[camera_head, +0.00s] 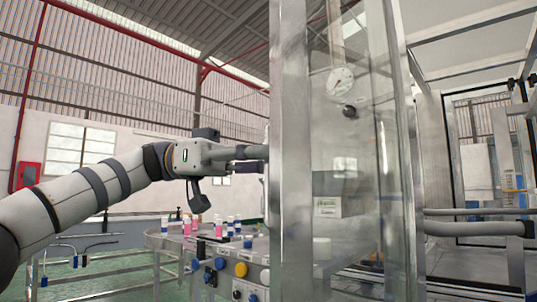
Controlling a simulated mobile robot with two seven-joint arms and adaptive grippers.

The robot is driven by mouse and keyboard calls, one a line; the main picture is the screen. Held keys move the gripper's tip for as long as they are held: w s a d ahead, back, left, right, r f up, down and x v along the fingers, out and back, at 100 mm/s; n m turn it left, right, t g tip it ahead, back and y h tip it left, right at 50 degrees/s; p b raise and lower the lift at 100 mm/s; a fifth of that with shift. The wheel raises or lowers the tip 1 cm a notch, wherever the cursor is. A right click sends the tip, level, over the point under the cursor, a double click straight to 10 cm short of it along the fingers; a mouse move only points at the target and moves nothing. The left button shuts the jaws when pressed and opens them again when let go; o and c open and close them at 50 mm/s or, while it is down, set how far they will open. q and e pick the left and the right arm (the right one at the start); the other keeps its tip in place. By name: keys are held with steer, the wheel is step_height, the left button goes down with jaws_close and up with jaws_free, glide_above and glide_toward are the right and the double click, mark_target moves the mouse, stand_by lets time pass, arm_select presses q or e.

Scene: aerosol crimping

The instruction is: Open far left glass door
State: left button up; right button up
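A clear glass door panel (345,150) in a metal frame fills the middle of the view. A broad upright metal post (291,150) bounds the glass on its left. Overlapping pane edges show at its right, and I cannot tell whether the door stands ajar. My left gripper (256,153) reaches in from the left, level, with its tips close to the left side of the post. Its far tips are partly hidden near the post, so contact and finger opening are unclear. No handle is clearly visible. My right gripper is not in view.
A conveyor table (165,242) with several small pink, white and blue cans stands below the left gripper. A button panel (240,270) is at its front. A round gauge (340,80) sits behind the glass. More metal framing stands at right.

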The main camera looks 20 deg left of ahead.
arm_select(q)
steer(key=a, duration=0.7)
steer(key=shift+w+a, duration=0.25)
stand_by(0.3)
